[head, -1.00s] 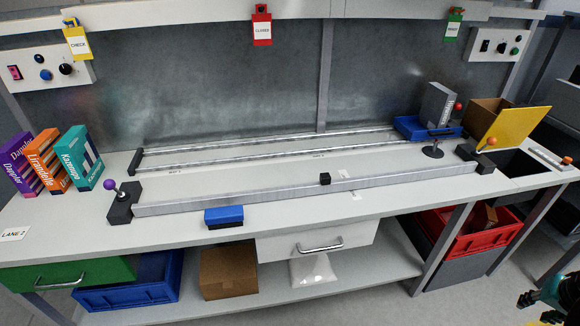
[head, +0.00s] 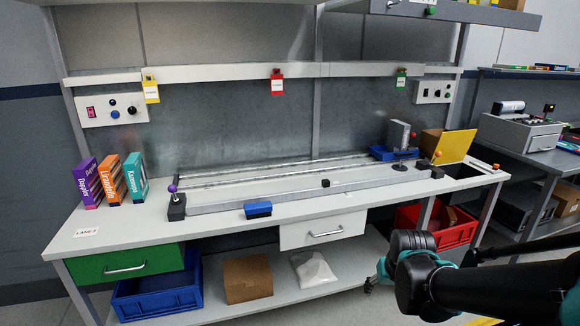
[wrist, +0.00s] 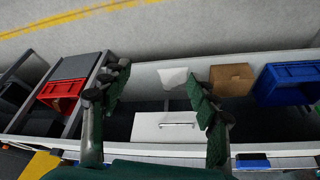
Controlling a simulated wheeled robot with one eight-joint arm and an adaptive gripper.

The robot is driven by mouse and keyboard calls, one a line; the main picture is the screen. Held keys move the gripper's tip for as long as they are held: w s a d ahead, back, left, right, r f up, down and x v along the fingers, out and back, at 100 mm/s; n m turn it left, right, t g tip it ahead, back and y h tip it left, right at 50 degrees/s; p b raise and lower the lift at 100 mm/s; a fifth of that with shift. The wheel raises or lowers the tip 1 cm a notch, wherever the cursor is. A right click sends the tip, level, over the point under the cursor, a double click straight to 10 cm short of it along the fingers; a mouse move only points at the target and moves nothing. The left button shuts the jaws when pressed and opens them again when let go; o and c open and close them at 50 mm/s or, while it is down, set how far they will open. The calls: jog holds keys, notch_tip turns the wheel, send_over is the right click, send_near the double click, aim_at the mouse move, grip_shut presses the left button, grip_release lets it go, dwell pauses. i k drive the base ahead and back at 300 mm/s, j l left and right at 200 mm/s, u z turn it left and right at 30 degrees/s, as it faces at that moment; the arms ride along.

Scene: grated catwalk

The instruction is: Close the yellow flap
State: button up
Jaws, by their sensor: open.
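The yellow flap (head: 457,145) stands raised at the right end of the workbench, tilted up beside a dark opening (head: 459,170) in the bench top. An orange ball knob (head: 437,154) is by its lower left corner. In the wrist view a yellow piece at the lower left edge, likely the flap (wrist: 40,166), is only partly in frame. My gripper (wrist: 158,82) is open and empty, its fingers wide apart above the bench front. In the head view my arm is at the lower right, in front of the bench and apart from the flap; its fingertips are not clear there.
A brown box (head: 431,141) stands left of the flap, with a blue tray (head: 384,154) and grey block nearby. A red crate (head: 408,216) sits below. A white drawer (head: 322,231) is in the bench front. Another bench (head: 520,140) stands at right.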

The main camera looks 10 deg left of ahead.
aim_at(454, 144)
jog(key=u, duration=0.25)
jog(key=i+l, duration=0.15)
jog(key=l, duration=0.2)
jog(key=i+l, duration=0.2)
jog(key=l, duration=0.15)
jog(key=i+l, duration=0.15)
jog(key=l, duration=0.2)
jog(key=z, duration=0.05)
